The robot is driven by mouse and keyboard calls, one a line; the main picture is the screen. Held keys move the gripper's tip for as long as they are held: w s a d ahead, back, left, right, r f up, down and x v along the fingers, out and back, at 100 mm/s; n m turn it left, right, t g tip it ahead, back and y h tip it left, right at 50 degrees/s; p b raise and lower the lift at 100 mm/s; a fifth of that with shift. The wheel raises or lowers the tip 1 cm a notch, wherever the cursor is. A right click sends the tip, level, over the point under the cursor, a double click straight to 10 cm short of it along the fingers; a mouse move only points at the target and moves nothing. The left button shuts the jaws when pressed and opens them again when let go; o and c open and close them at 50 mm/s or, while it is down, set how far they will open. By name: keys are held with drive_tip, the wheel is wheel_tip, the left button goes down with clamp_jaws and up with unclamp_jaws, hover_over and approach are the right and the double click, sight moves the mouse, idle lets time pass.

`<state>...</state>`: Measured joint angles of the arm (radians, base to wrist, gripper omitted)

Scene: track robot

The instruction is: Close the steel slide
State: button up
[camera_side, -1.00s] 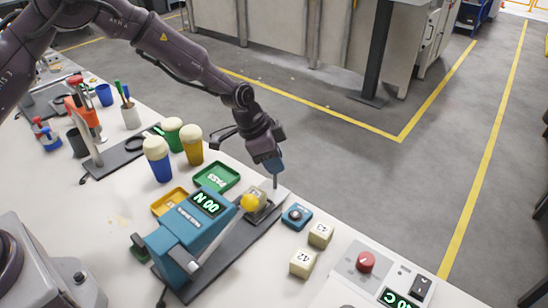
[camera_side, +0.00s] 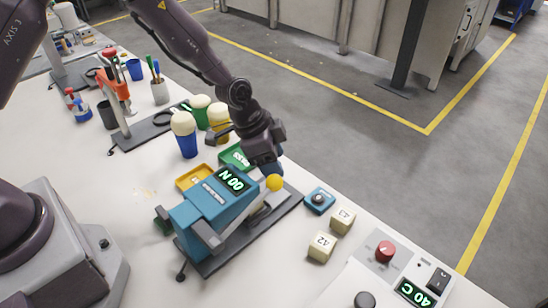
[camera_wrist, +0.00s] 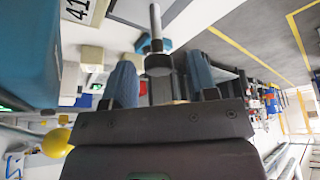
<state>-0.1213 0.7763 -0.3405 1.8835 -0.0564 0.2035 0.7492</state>
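The teal gauge (camera_side: 208,205) with a lit "00 N" readout stands on a dark base plate (camera_side: 232,245). A yellow ball knob (camera_side: 274,183) shows at its right end; it also shows in the wrist view (camera_wrist: 57,142). My gripper (camera_side: 267,168) is low, just behind this knob. In the wrist view my gripper (camera_wrist: 162,82) has its two blue fingertips apart. A steel rod with a dark collar (camera_wrist: 157,60) shows between them, with no clear contact. I cannot tell whether this rod belongs to the steel slide. The slide itself is not clearly visible, and my gripper covers that area in the side view.
A green tray (camera_side: 236,155) and yellow tray (camera_side: 195,177) lie behind the gauge, near capped cups (camera_side: 186,142). A blue button box (camera_side: 319,200), numbered cubes (camera_side: 321,247) and a control panel with a red knob (camera_side: 385,251) stand to the right.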

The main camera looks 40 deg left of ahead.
drive_tip(key=v, duration=1.3)
drive_tip(key=shift+c, duration=0.5)
